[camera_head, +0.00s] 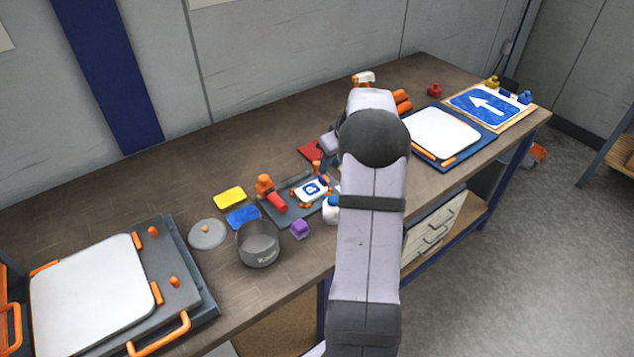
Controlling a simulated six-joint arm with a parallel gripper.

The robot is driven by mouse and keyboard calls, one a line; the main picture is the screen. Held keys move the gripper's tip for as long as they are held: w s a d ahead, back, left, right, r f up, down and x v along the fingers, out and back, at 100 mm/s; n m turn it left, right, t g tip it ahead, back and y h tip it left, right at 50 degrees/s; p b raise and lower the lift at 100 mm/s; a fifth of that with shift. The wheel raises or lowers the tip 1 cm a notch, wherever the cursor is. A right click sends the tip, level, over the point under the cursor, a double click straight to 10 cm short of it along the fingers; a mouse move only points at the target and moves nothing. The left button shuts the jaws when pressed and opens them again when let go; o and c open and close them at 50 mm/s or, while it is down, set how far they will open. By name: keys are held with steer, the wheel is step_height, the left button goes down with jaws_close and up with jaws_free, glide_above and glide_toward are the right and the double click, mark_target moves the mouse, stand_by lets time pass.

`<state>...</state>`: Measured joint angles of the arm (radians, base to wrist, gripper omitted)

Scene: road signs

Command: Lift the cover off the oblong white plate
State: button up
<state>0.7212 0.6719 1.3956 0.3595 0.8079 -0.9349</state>
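A white plate with rounded corners (92,296) lies at the far left in a dark grey fixture (180,255) with orange pegs, edge clips and handles. Another white plate (446,131) lies at the right on a dark blue base (482,140) with orange clips along its front edge. I cannot tell which is the oblong plate, or whether either white surface is a cover. My arm rises through the middle of the view. Its fingertips are hidden behind it, so their opening does not show. A small grey part left of the elbow may be my wrist.
Between the plates stand a grey pot (258,246), a round grey lid (207,234), a yellow block (229,198), a blue block (243,217), a purple block (300,229) and a tray (272,213) with a parking sign. A blue arrow sign (490,106) lies far right.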

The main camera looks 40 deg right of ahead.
mark_target(322, 178)
steer(key=shift+p+x, duration=2.15)
steer(key=shift+x, duration=1.55)
steer(key=shift+r, duration=0.1)
jaws_close()
